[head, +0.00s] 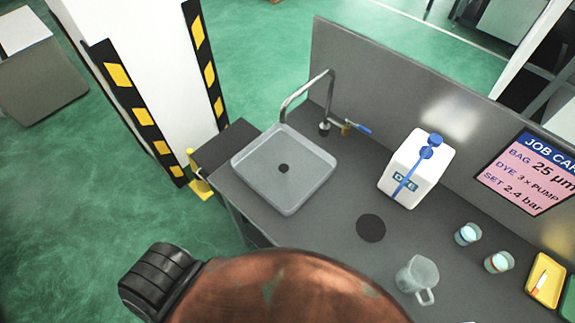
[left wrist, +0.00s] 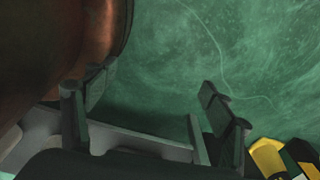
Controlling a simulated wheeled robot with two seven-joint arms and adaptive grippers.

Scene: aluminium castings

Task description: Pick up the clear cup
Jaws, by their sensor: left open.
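A clear cup with a side handle (head: 418,275) stands upright on the grey counter (head: 322,238), at the lower right of the head view. No cup shows in that view. I cannot make out its fingers in the head view. My right gripper is in neither view.
A sink (head: 284,180) with a tap (head: 308,92) is set in the counter. A white dye container (head: 416,170) stands behind a dark round hole or disc (head: 371,228). A yellow tray (head: 545,280) lies at right. A striped pillar (head: 134,70) stands left.

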